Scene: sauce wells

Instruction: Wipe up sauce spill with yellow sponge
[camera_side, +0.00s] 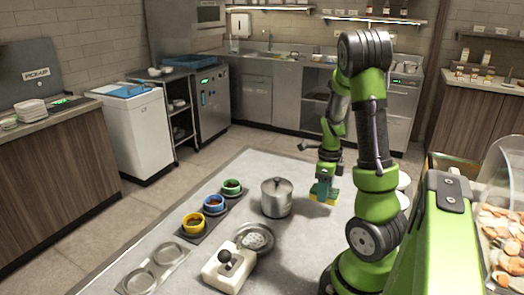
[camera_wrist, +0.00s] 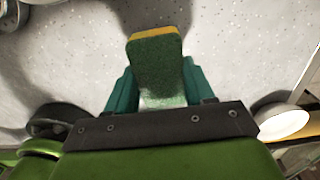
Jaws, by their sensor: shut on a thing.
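The yellow sponge, with a green scouring face, is held between the teal fingers of my gripper. In the wrist view the sponge (camera_wrist: 157,62) shows its green face, with a yellow strip along its far end. My gripper (camera_wrist: 158,88) is shut on it, one finger on each side. In the side view my gripper (camera_side: 323,188) is to the right of the steel pot, with a thin bit of the yellow sponge (camera_side: 322,201) below it. I cannot tell whether the sponge touches the table. I can make out no sauce spill in either view.
On the grey table (camera_side: 110,275) stand a lidded steel pot (camera_side: 277,198), green, blue and yellow sauce cups (camera_side: 193,224) in a dark holder, a perforated round strainer (camera_side: 255,238), a white block with a black knob (camera_side: 229,270) and an empty two-well tray (camera_side: 152,268). White dishes (camera_side: 403,182) are at right.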

